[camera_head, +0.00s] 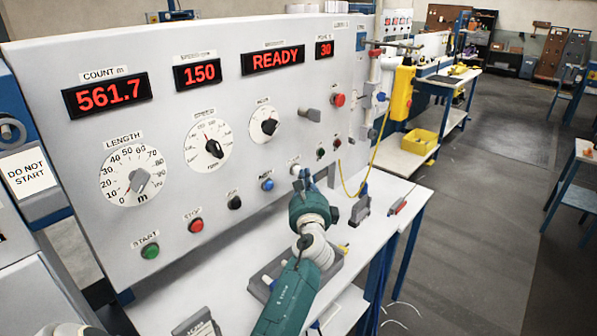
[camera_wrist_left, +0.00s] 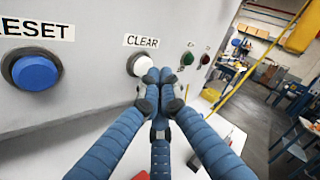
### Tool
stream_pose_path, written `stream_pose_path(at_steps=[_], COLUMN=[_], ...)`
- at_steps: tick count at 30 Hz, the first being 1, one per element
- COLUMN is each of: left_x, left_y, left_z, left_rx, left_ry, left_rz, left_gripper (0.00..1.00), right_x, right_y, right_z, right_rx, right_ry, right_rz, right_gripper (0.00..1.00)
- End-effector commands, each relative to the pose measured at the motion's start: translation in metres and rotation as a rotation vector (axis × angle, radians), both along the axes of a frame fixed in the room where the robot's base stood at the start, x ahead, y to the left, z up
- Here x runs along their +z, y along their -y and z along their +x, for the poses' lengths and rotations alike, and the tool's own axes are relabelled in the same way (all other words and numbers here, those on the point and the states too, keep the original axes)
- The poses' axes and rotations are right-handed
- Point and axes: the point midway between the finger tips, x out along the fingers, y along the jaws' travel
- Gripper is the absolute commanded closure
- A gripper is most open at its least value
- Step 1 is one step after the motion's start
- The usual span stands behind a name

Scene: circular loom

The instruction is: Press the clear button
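The clear button is a round white button under the CLEAR label, low on the grey panel (camera_head: 215,85). My left gripper (camera_head: 302,178) is in front of the panel at this button. In the left wrist view its blue fingers (camera_wrist_left: 158,77) are drawn together with nothing between them, tips just right of and slightly below the button's middle. I cannot tell whether they touch it. My right gripper is not in view.
The blue reset button (camera_wrist_left: 36,72) is left of the clear button. A green button (camera_wrist_left: 188,58) and a dark red one (camera_wrist_left: 205,59) are to its right. The white table (camera_head: 235,290) lies below the panel. A yellow cable (camera_head: 372,165) hangs at right.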

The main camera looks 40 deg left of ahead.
Motion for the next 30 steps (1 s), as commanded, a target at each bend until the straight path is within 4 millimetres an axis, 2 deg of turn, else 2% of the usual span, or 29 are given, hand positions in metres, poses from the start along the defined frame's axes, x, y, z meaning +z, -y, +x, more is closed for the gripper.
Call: stream_pose_path(at_steps=[30], left_x=[0.0005], left_y=[-0.0090], left_z=[0.0005], left_rx=[0.002], left_ry=[0.001], left_rz=[0.001], left_gripper=[1.00], right_x=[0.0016], right_y=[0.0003], right_z=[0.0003], right_rx=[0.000], right_ry=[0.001], right_rz=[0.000], right_gripper=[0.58])
